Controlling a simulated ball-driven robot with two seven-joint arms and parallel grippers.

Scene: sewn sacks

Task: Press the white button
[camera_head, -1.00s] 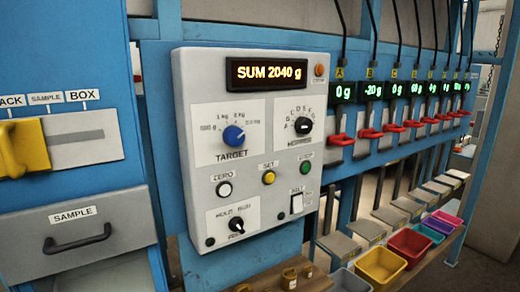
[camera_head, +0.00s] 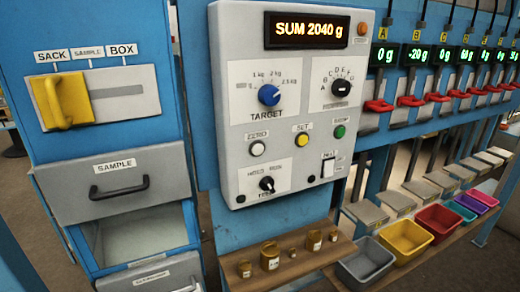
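The white button (camera_head: 257,149) is a small round button under the label ZERO, at the left of the grey control panel (camera_head: 230,100). A yellow button (camera_head: 301,139) under SET and a green button (camera_head: 340,131) sit to its right in the same row. The blue TARGET knob (camera_head: 269,95) is above it, and a black knob (camera_head: 267,184) is below it. The panel's display (camera_head: 306,30) reads SUM 2040 g. Neither of my grippers is in view, and nothing covers the white button.
A yellow slide handle (camera_head: 62,101) stands at SACK on the left cabinet. Below it is the SAMPLE drawer (camera_head: 115,178). A wooden shelf (camera_head: 290,268) under the panel holds several brass weights (camera_head: 270,256). Coloured bins (camera_head: 403,241) and red levers (camera_head: 378,105) line the right.

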